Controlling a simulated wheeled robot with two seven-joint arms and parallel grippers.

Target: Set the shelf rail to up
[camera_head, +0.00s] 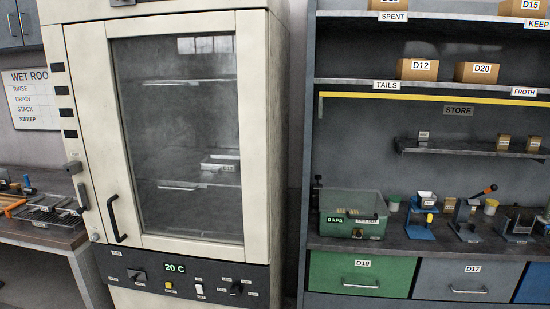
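A yellow rail (430,98) runs along the shelf unit at the right, just under the board (425,84) labelled TAILS and FROTH. A short grey arm (321,105) hangs down at its left end. The rail's right end runs out of the picture. I cannot tell for sure whether this is the shelf rail of the task, and no up or down marking is readable on it. Neither of my grippers is in view.
A white oven cabinet (256,150) with a closed glass door fills the left middle. Boxes (417,69) stand above the rail. A small dark shelf (470,150) hangs below it. A green tub (355,212) and several tools stand on the counter (420,246) above drawers.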

